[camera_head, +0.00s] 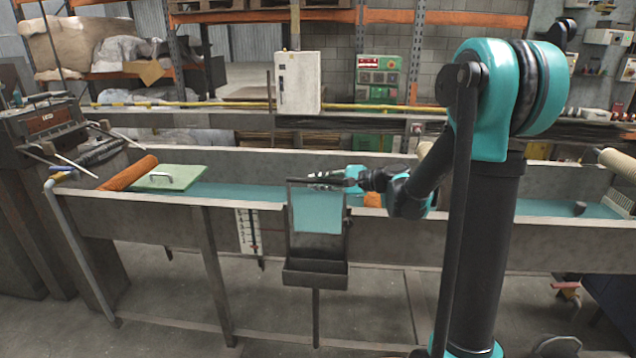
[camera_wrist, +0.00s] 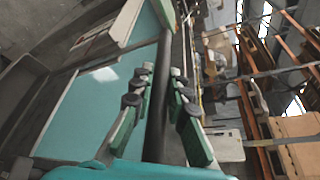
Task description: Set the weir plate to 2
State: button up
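The weir plate (camera_head: 317,211) is a pale blue-green sheet standing upright in a dark frame on the near side of the flume, with a dark bar (camera_head: 314,182) along its top. In the wrist view the dark bar (camera_wrist: 159,115) runs between the fingers of my gripper (camera_wrist: 161,72). The fingertips lie close on both sides of it and appear shut on it. In the head view my gripper (camera_head: 345,181) reaches the bar's right part from the right. A white scale (camera_head: 247,232) with marks hangs left of the frame; its figures are too small to read.
The long flume (camera_head: 420,230) holds blue-green water. A green board (camera_head: 170,178) with a handle and an orange roller (camera_head: 128,172) lie at its left. A dark tray (camera_head: 315,274) sits below the plate. A white box (camera_head: 298,82) stands behind.

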grip_shut()
jog(key=shift+f, duration=0.1)
jog(key=shift+f, duration=1.45)
jog(key=o, duration=0.6)
grip_release()
jog(key=v, duration=1.2)
